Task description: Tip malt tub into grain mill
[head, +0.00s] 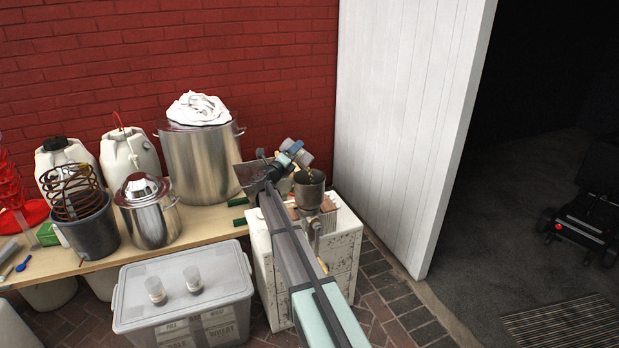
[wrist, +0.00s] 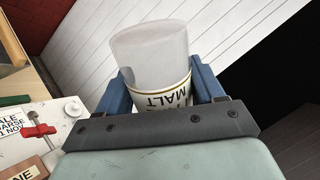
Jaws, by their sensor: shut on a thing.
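A few tan specks, which look like grain, show at the hopper's mouth. The inside of the hopper is mostly hidden. The mill stands on a chipped white cabinet (head: 344,245).
A grey lidded bin (head: 180,322) in front carries two small clear cups (head: 155,290). Left of the mill, a wooden bench (head: 215,226) holds a large steel pot (head: 200,165), a smaller pot (head: 148,222) and a dark bucket (head: 90,232). A white door (head: 405,110) stands at right.

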